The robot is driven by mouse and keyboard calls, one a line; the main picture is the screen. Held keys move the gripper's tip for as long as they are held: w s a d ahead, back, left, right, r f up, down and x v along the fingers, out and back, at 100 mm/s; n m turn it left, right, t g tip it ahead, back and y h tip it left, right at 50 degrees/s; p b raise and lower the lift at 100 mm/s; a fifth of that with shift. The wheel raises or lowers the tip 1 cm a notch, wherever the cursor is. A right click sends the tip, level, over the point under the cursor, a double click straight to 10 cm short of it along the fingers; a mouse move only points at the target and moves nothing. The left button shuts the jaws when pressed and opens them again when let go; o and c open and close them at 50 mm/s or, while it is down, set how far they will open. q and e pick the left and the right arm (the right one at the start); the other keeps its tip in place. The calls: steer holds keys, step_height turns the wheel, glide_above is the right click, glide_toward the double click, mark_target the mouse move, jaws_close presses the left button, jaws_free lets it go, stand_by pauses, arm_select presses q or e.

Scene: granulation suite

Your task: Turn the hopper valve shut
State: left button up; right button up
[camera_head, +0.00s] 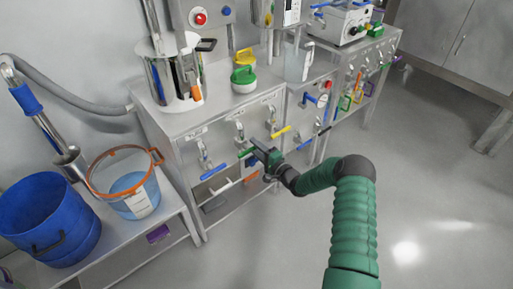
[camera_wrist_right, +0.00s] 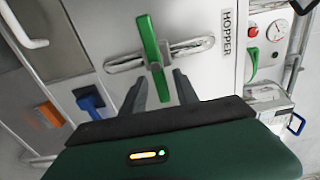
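The hopper valve has a green lever (camera_wrist_right: 152,50) on a short silver pipe (camera_wrist_right: 190,48), beside a panel label reading HOPPER (camera_wrist_right: 227,32) in the right wrist view. The lever lies across the pipe, nearly at right angles to it. My right gripper (camera_wrist_right: 158,82) is open, its two dark fingers apart on either side of the lever's near end. I cannot tell whether either finger touches it. In the head view my right gripper (camera_head: 254,148) is at the front of the bench, close to the green lever (camera_head: 245,153). My left gripper is out of view.
Blue (camera_head: 215,172) and yellow (camera_head: 281,132) valve levers sit near the green one. In the wrist view, a blue handle (camera_wrist_right: 90,102) and an orange block (camera_wrist_right: 48,114) lie to the left, a red-button gauge panel (camera_wrist_right: 268,32) to the right. Open floor (camera_head: 420,180) lies right of my arm.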

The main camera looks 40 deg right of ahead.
steer(key=s+d+p, duration=0.1)
steer(key=s+p, duration=0.3)
steer(key=s, duration=1.2)
steer(key=shift+s+d+f, duration=0.15)
steer(key=shift+s+d, duration=0.1)
steer(key=shift+s, duration=0.15)
